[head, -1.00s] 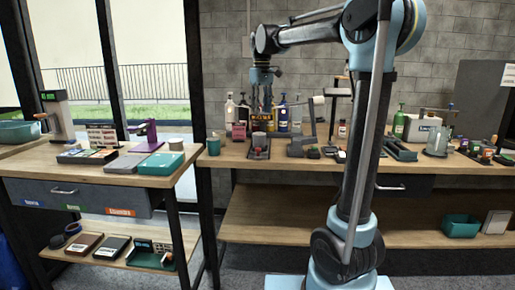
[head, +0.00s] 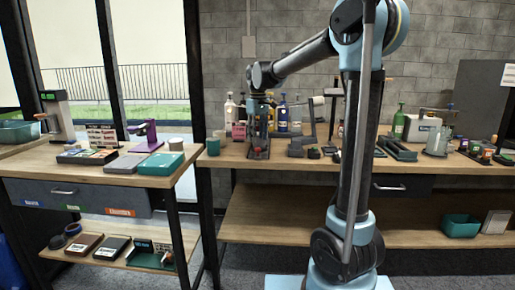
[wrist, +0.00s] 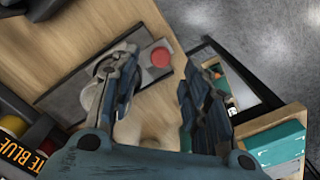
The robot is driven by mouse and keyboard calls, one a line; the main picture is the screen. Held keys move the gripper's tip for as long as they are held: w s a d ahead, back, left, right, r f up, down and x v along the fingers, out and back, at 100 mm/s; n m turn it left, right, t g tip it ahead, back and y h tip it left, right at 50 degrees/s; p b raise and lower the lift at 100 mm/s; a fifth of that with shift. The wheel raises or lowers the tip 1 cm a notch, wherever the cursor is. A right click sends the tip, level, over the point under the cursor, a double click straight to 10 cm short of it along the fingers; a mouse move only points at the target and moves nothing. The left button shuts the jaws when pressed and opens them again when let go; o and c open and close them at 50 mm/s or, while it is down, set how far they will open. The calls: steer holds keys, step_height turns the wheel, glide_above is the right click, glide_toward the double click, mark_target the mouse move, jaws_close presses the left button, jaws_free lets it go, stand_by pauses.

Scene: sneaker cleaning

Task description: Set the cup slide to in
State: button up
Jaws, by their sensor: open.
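My gripper (head: 257,138) points down over the back bench, low above a dark fixture (head: 258,155) with a red spot on it. I take this fixture for the cup slide. In the wrist view its grey plate (wrist: 68,102) lies on the wood, with a red round piece (wrist: 160,57) near one end. A pale metallic round part, perhaps the cup (wrist: 92,92), is partly hidden behind my left finger. My gripper (wrist: 158,66) is open, its fingers wide apart with nothing held between them. Contact with the fixture cannot be told. The slide's position is unclear.
Several bottles (head: 283,116) stand behind my gripper. A pink box (head: 239,131) and a teal cup (head: 213,146) are to its left, and a grey device (head: 297,148) is to its right.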

steer(key=shift+f, duration=2.55)
steer(key=shift+c, duration=0.4)
jaws_close()
